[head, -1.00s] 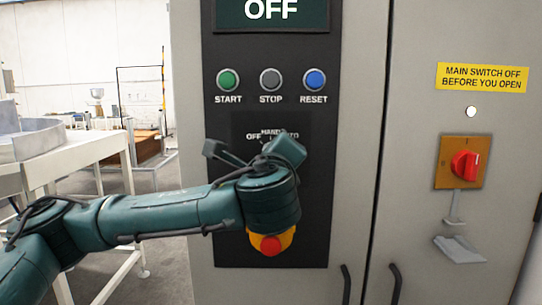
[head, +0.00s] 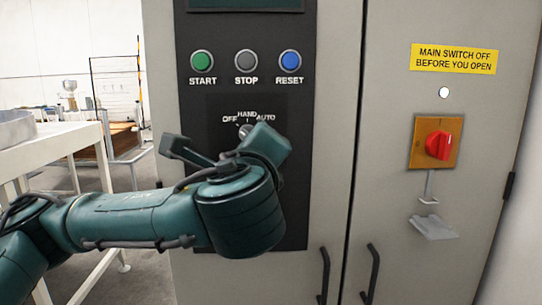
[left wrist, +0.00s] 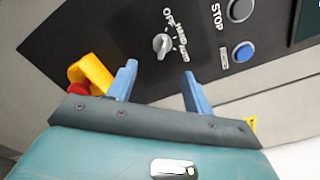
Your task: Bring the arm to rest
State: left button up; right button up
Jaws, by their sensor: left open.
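My left gripper (head: 224,148) is open and empty in front of the dark control panel (head: 291,180). My right gripper is not in view.
START (head: 202,61), STOP (head: 246,61) and RESET (head: 290,61) buttons are above the knob. A red main switch (head: 439,146) is on the right door, with door handles (head: 372,275) lower down. A pale table frame (head: 60,142) stands at left.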

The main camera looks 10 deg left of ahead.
pick_arm(q)
jog(key=d+f+n+g+h+p, duration=0.25)
jog(key=d+f+n+h, duration=0.2)
jog(key=f, duration=0.85)
jog(key=d+f+n+g+h+p, duration=0.25)
jog(key=d+f+h, duration=0.3)
jog(key=f, duration=0.85)
jog(key=s+a+f+n+y+p, duration=0.1)
jog(key=s+a+f+n, duration=0.4)
jog(key=s+f, duration=0.4)
jog(key=s+a+f+n+g+y, duration=0.1)
jog(key=s+a+f+n, duration=0.5)
jog(key=s+f, duration=0.3)
jog(key=shift+s+f+n+g+p, duration=0.3)
jog(key=shift+f+n+p, duration=0.1)
jog(key=shift+f+n, duration=0.5)
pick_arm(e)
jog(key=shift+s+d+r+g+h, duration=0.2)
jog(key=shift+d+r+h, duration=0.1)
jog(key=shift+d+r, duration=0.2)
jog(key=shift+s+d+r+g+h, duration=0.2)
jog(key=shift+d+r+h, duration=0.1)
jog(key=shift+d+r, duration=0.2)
pick_arm(q)
jog(key=shift+d, duration=0.1)
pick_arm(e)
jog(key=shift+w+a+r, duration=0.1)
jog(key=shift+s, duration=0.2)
